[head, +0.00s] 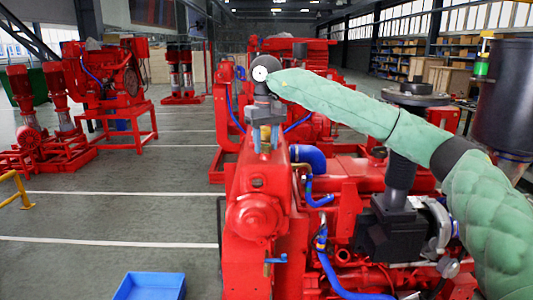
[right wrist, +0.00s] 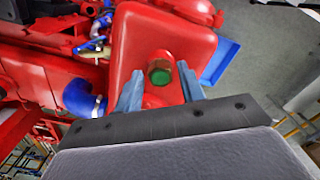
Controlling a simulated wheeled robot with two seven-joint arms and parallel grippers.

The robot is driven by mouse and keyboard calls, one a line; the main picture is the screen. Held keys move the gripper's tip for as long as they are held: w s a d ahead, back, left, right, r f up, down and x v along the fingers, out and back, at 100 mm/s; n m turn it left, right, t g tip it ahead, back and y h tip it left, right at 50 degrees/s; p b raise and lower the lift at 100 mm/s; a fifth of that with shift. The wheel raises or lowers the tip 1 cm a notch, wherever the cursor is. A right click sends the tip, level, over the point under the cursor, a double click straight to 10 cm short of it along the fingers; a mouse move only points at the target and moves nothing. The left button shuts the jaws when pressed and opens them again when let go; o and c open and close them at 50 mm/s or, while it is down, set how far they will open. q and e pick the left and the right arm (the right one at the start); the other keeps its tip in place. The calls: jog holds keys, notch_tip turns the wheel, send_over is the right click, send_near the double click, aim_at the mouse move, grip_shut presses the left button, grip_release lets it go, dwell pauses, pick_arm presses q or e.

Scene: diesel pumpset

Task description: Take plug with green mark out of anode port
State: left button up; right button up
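The plug with the green mark (right wrist: 160,72) shows in the right wrist view as a short brownish fitting with a green end face. It sits in the top of a red tank-like housing (right wrist: 190,38), which also shows in the head view (head: 252,215). My right gripper (head: 265,148) points down over the housing in the head view. In the right wrist view its two grey-blue fingers are open on either side of the plug, with gaps to it. The port itself is hidden under the plug. My left gripper is out of view.
Blue hoses (head: 309,157) and red engine parts (head: 370,172) crowd the right of the housing. A blue bin (head: 150,286) stands on the floor at lower left. A red pumpset (head: 105,75) stands farther back left. The grey floor between is clear.

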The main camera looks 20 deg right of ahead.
dwell(1.2)
jog(key=shift+b, duration=0.4)
jog(key=c, duration=0.8)
jog(key=o, duration=0.9)
